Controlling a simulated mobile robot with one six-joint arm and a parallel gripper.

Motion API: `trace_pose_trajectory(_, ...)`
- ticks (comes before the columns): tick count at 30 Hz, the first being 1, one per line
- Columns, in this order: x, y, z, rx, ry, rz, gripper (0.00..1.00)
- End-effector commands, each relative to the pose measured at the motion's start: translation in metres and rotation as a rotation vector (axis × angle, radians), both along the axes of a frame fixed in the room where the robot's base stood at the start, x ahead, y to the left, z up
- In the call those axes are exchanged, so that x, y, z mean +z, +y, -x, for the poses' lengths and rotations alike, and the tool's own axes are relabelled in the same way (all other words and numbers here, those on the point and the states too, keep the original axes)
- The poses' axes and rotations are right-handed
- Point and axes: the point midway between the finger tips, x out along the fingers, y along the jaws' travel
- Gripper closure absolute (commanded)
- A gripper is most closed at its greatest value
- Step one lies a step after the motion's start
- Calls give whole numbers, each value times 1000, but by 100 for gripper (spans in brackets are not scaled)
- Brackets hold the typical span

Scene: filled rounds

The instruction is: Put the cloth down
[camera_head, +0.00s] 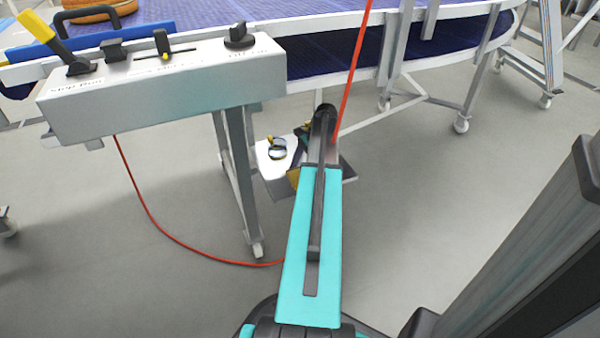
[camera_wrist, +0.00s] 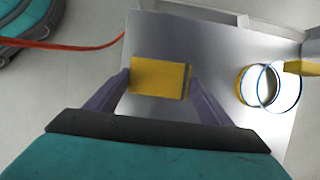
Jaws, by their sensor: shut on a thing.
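The cloth (camera_wrist: 158,76) is a small yellow folded piece with a dark stripe near its right edge. In the wrist view it lies between the two purple fingers of my gripper (camera_wrist: 159,82), which is shut on it. A pale flat surface (camera_wrist: 220,125) is below it; I cannot tell whether the cloth touches that surface. In the head view my teal arm hides most of the gripper, and a bit of yellow (camera_head: 293,175) shows beside the arm.
A round, clear-looking item with a blue rim (camera_wrist: 257,86) sits right of the cloth, near a yellow bar (camera_wrist: 301,67). A red cable (camera_head: 180,249) runs across the floor. A control box (camera_head: 165,85) and blue conveyor (camera_head: 330,55) stand above.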

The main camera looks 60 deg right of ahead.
Motion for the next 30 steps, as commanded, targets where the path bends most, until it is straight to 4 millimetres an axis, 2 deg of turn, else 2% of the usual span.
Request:
trace_pose_trajectory(2,-1,0,0,0,0,0,54)
trace_pose_trajectory(3,-1,0,0,0,0,0,19)
trace_pose_trajectory(5,-1,0,0,0,0,0,9)
trace_pose_trajectory(6,-1,0,0,0,0,0,7)
trace_pose_trajectory(19,1,0,0,1,0,0,7)
trace_pose_trajectory(30,42,-13,9,0,-1,1,7)
